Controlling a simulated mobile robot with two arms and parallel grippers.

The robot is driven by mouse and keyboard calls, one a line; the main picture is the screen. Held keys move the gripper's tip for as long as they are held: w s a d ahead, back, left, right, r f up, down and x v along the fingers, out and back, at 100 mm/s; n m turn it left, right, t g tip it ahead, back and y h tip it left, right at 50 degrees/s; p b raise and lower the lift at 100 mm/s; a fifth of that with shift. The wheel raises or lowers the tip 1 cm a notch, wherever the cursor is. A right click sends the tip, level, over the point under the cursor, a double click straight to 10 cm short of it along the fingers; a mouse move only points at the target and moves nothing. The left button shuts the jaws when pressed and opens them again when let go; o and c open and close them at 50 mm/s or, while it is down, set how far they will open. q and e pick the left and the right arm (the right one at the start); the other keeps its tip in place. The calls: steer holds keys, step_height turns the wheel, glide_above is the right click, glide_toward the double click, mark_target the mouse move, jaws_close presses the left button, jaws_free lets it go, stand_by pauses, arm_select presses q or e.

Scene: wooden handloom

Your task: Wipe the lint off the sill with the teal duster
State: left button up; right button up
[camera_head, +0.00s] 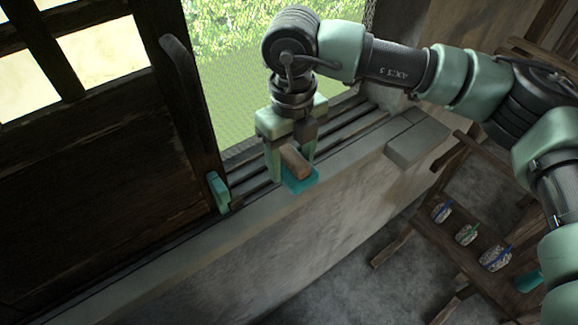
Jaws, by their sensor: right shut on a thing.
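The teal duster, a flat teal pad (301,184) with a brown wooden block grip (295,161), is over the sill (262,205). My right gripper (291,166) comes down from above and is shut on the wooden grip. The pad looks at or just above the sill surface; I cannot tell if it touches. No lint can be made out on the sill; the arm and duster hide part of it.
A dark wooden sliding panel (110,150) stands at left, with a teal piece (218,191) at its lower edge. A grey block (417,143) lies on the sill at right. A low wooden rack (450,238) holds several small bundles and a teal item (528,281) on the floor side.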

steer(key=shift+a+r+p, duration=0.1)
steer(key=shift+r+p, duration=0.25)
steer(key=shift+r, duration=0.95)
